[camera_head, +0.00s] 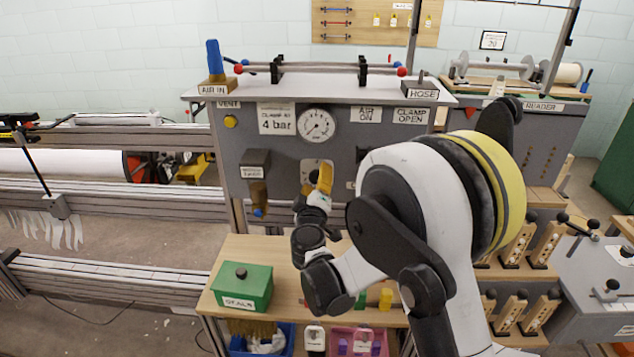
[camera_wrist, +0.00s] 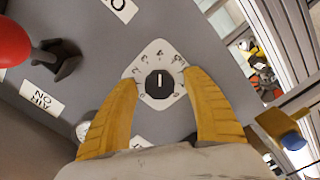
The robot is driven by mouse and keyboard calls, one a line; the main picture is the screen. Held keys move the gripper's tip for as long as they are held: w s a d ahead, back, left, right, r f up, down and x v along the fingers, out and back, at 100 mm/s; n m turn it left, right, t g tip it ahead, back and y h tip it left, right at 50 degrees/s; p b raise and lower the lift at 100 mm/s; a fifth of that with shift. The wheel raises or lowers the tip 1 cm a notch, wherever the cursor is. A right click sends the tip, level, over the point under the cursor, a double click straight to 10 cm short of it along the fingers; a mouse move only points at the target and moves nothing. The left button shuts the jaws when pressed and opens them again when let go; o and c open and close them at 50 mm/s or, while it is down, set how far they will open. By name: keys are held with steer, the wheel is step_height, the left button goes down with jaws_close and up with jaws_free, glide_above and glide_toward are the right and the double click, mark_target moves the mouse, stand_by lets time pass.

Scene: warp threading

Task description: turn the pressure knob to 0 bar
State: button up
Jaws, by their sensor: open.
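In the wrist view the pointer line runs up and down the picture. My gripper (camera_wrist: 158,88) has yellow fingers spread to either side of the knob, apart from it. In the head view my gripper (camera_head: 322,180) is in front of the grey panel (camera_head: 360,140), and mostly hides the knob. A round pressure gauge (camera_head: 317,124) sits above it, beside a "CLAMP AT 4 bar" sign (camera_head: 277,118).
A green "SEALS" box (camera_head: 243,288) stands on the wooden shelf below the panel.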

steer(key=shift+w, duration=0.35)
steer(key=c, duration=1.2)
steer(key=shift+n, duration=0.3)
